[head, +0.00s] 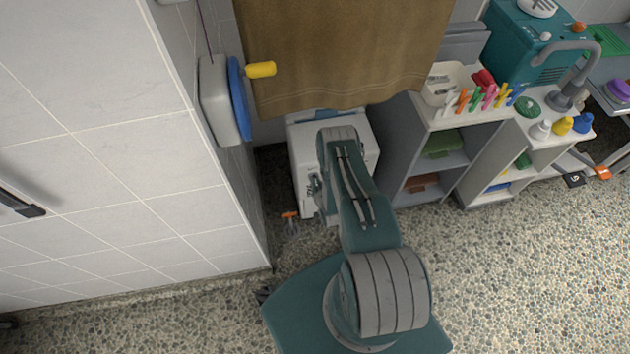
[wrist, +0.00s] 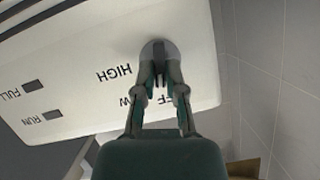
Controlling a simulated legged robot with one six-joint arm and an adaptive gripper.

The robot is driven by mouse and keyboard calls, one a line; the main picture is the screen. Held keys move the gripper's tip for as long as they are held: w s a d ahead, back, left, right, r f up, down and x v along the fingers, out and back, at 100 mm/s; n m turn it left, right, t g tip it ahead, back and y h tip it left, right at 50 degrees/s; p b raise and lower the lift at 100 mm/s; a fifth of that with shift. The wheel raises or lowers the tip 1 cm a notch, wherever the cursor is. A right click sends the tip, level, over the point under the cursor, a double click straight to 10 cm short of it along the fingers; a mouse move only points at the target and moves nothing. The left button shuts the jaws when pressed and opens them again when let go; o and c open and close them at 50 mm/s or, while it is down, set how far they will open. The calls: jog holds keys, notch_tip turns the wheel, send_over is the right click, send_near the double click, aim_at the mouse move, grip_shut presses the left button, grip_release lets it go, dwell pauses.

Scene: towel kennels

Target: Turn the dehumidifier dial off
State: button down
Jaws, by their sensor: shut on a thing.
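The dehumidifier (head: 302,160) is a white box on the floor in the corner, below the brown towel. In the wrist view its pale front panel (wrist: 80,62) is tilted, with labels HIGH, partly covered LOW and OFF, and FULL and RUN beside small dark windows. The dark round dial (wrist: 158,46) is at the panel's right part. My gripper (wrist: 160,72) is shut on the dial, one finger on each side of its ridge. The fingers hide part of the dial and labels, and I cannot tell which label it points at. In the head view my arm mostly hides the gripper.
A brown towel (head: 345,50) hangs above the dehumidifier. Grey shelves (head: 405,150) stand close on the right. A small orange-handled fitting (head: 289,215) is low in front. Speckled floor is free at right.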

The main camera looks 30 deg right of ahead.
jog(key=shift+a+n+g+h, duration=0.1)
jog(key=shift+n+g+h, duration=0.3)
jog(key=shift+n, duration=0.6)
jog(key=c, duration=0.7)
grip_release()
jog(key=v, duration=1.1)
jog(key=shift+s+a, duration=0.3)
jog(key=shift+s, duration=0.15)
